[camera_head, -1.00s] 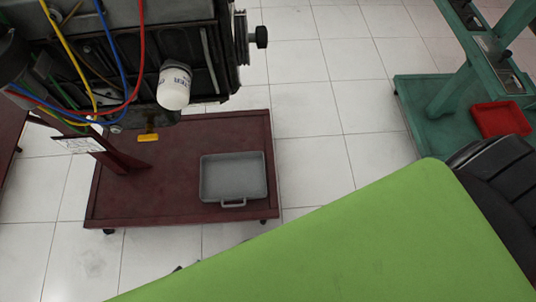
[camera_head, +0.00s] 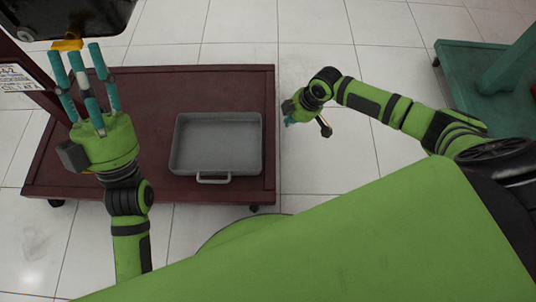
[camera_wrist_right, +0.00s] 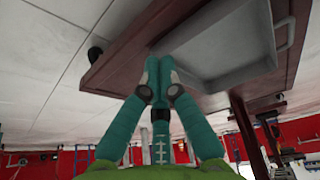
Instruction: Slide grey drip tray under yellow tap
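The grey drip tray (camera_head: 217,145) lies on the dark red base of the engine stand, its handle facing the front edge. The yellow tap (camera_head: 67,44) shows under the engine at the upper left, left of and behind the tray. My left gripper (camera_head: 76,58) is open and empty, left of the tray, with its fingers pointing up the picture near the tap. My right gripper (camera_head: 289,122) is right of the tray, apart from it. In the right wrist view its fingers (camera_wrist_right: 160,65) converge below the tray (camera_wrist_right: 215,55), with nothing visible between them; whether they meet is unclear.
The red stand base (camera_head: 150,95) has bare room left of and behind the tray. A white sign (camera_head: 18,78) is on the stand post at the left. A green stand (camera_head: 470,85) is at the right. Tiled floor (camera_head: 320,40) lies between the stands.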

